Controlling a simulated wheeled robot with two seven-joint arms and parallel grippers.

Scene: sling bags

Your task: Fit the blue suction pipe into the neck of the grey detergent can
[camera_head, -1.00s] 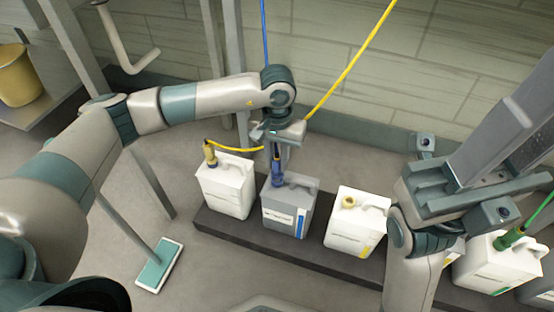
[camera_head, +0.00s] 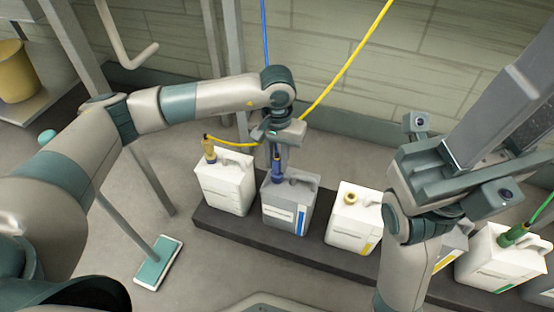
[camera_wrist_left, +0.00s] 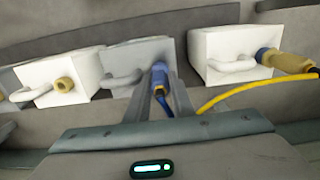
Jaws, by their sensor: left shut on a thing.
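My left gripper (camera_head: 283,145) is above the grey detergent can (camera_head: 293,207) and shut on the blue suction pipe (camera_head: 276,168). The pipe points down, its lower end at the can's neck on the top left. The fingers and pipe also show in the left wrist view (camera_wrist_left: 160,78), where the tip overlaps the grey can (camera_wrist_left: 124,52). The neck opening is hidden, so I cannot tell how deep the pipe sits. My right gripper (camera_head: 480,140) is at the right, away from the grey can; its jaw opening is unclear.
A white can (camera_head: 228,190) with a yellow pipe stands left of the grey can. A white can with a yellow neck (camera_head: 352,222) stands right of it. All are on a dark plinth (camera_head: 262,240). A yellow hose (camera_head: 345,72) runs behind. A green-hosed white can (camera_head: 500,262) is far right.

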